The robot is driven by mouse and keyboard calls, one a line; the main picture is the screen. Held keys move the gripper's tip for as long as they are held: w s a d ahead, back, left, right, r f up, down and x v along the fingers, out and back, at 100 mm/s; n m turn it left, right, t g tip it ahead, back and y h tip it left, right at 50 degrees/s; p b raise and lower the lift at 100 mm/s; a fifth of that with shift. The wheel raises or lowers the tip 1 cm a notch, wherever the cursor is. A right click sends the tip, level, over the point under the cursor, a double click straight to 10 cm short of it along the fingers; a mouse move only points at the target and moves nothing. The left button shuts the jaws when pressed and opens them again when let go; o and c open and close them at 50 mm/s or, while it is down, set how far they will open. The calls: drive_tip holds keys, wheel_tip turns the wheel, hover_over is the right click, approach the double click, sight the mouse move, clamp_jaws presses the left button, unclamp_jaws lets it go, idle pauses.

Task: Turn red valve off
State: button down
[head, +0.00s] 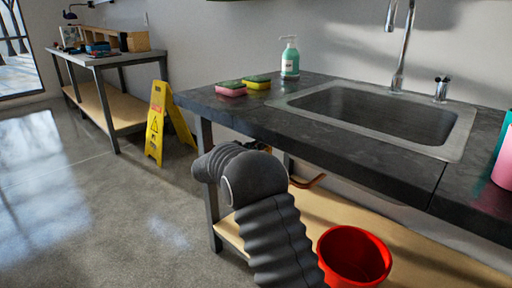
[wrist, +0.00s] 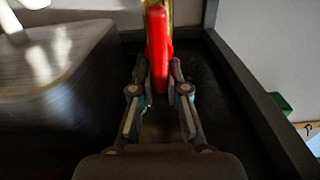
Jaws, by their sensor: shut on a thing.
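The red valve (wrist: 157,45) shows in the wrist view as a long red lever handle at top centre, with a brass-coloured part behind its far end. My gripper (wrist: 156,78) has one finger on each side of the handle's near end and is shut on it. The fingers hide part of its sides. In the head view my grey arm reaches under the dark counter. The gripper and the valve are hidden there behind the arm and the counter edge.
A red bucket (head: 353,257) stands on the wooden lower shelf (head: 445,262). A copper-coloured pipe (head: 308,182) shows beside the arm. A yellow floor sign (head: 157,125) stands left. Open floor lies at left.

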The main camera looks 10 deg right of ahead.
drive_tip(key=shift+s+d+f+m+b, duration=0.3)
drive_tip(key=shift+f+m+b, duration=0.2)
drive_tip(key=shift+m, duration=2.45)
drive_tip(key=shift+s+d+f+m+b, duration=0.25)
drive_tip(key=shift+s+f+m+b, duration=0.25)
drive_tip(key=shift+m, duration=2.5)
drive_tip(key=shift+s+d+f+m+b, duration=0.3)
drive_tip(key=shift+m+b, duration=0.35)
drive_tip(key=shift+m, duration=2.3)
drive_tip(key=shift+f, duration=0.1)
drive_tip(key=c, duration=1.2)
unclamp_jaws()
drive_tip(key=shift+o, duration=0.2)
drive_tip(key=shift+a, duration=0.1)
drive_tip(key=v, duration=1.2)
